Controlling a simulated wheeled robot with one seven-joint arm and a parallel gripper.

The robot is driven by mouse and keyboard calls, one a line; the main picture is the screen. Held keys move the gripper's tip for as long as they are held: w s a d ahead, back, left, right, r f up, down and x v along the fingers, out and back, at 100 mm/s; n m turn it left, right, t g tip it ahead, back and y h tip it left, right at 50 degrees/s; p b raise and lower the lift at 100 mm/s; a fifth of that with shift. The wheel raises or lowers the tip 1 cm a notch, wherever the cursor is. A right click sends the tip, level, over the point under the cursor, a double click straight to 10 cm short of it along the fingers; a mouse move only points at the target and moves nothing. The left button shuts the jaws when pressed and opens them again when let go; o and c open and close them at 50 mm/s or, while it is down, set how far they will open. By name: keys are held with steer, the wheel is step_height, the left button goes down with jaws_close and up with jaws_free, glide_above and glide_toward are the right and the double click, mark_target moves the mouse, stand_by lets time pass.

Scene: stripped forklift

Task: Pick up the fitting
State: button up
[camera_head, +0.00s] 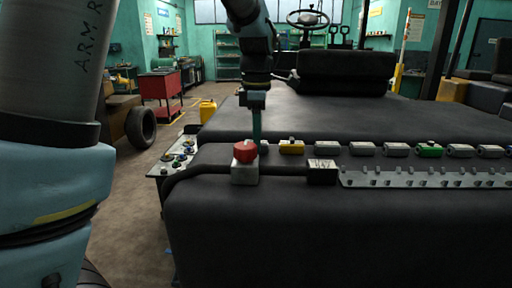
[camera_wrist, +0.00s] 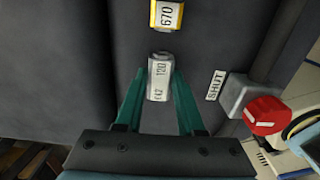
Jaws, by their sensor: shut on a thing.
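A pale grey fitting with dark lettering (camera_wrist: 160,82) is between the two teal fingers of my gripper (camera_wrist: 158,76) in the wrist view. The fingers are shut on its sides, near its middle. In the head view my gripper (camera_head: 257,143) points straight down at the left end of a row of fittings, just behind a red knob. There the held fitting is mostly hidden by the fingers and the knob. I cannot tell whether it touches the dark surface below.
The red knob (camera_head: 245,152) on its grey block is close by; it also shows in the wrist view (camera_wrist: 265,115). A yellow fitting (camera_head: 291,147) is the nearest neighbour, with several grey ones and a green one (camera_head: 429,149) to the right. A toothed metal rail (camera_head: 430,180) runs in front.

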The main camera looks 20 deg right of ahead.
jaws_close()
